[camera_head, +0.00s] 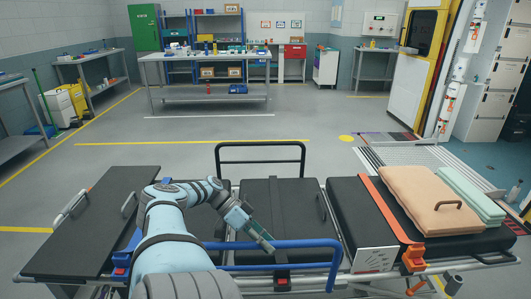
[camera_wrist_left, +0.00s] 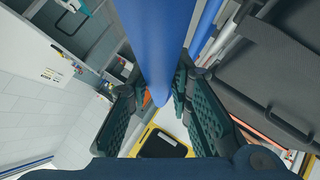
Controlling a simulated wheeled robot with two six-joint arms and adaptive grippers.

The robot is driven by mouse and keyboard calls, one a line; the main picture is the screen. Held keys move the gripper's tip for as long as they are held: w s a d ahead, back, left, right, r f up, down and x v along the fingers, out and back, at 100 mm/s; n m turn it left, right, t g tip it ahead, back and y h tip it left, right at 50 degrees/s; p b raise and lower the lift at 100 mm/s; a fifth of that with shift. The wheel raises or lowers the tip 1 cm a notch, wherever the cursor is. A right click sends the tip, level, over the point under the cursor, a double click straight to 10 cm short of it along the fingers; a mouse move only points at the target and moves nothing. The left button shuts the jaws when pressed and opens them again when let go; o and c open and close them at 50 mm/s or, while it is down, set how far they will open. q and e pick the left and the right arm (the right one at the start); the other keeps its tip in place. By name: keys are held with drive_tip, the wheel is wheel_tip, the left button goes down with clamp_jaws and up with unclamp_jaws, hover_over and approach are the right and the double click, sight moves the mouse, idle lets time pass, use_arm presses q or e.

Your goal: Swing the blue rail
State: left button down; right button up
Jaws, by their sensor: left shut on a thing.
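The blue rail (camera_head: 305,243) runs along the near side of the stretcher (camera_head: 95,215), with its right end bending down beside the frame. My left gripper (camera_head: 268,245) reaches it from above, near the middle of its top bar, and is shut on it. In the left wrist view the blue rail (camera_wrist_left: 160,45) passes between the two dark green finger pads of my left gripper (camera_wrist_left: 160,112). The exact tilt of the rail cannot be told. My right gripper is not in view.
A black rail (camera_head: 260,146) stands upright on the stretcher's far side. An orange pillow (camera_head: 420,195) and a folded green cloth (camera_head: 470,193) lie at the right end. An orange latch (camera_head: 413,257) sits at the near right. Open floor lies beyond, before a workbench (camera_head: 205,57).

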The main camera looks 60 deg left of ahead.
use_arm(q)
drive_tip(key=c, duration=1.6)
unclamp_jaws()
drive_tip(key=shift+a+f, duration=0.15)
drive_tip(key=shift+f, duration=0.1)
drive_tip(key=shift+o, duration=0.8)
drive_tip(key=shift+w+a+f, duration=0.1)
drive_tip(key=shift+a+f, duration=0.05)
drive_tip(key=shift+a, duration=0.1)
drive_tip(key=shift+s+a+r, duration=0.1)
drive_tip(key=shift+s+r, duration=0.15)
drive_tip(key=shift+r, duration=0.15)
drive_tip(key=v, duration=0.6)
drive_tip(key=shift+a, duration=0.3)
